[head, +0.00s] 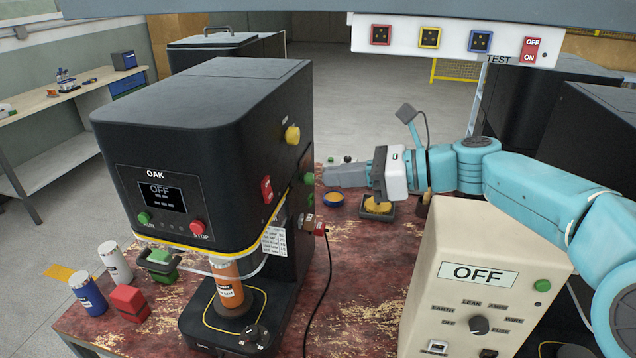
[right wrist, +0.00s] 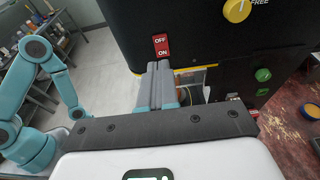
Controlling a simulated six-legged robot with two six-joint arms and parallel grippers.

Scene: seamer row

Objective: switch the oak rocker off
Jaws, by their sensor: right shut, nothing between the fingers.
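The black OAK machine (head: 200,150) stands on the worn red table, and its front display (head: 161,197) reads OFF. The red oak rocker (head: 266,190) is on its right-hand side. In the right wrist view the rocker (right wrist: 161,46) shows OFF above ON; I cannot tell which half is pressed in. My right gripper (head: 324,175) is shut and empty, its fingers pointing at the machine's side. In the head view its tips are to the right of the rocker, apart from it. In the wrist view the fingertips (right wrist: 160,67) appear just below the ON half. My left gripper is not in view.
A yellow knob (head: 292,135) and green button are near the rocker. A red plug (head: 313,225) with black cable is lower down. A cream tester box (head: 480,275) stands at right. A TEST panel (head: 455,40) with another red rocker (head: 531,50) hangs above.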

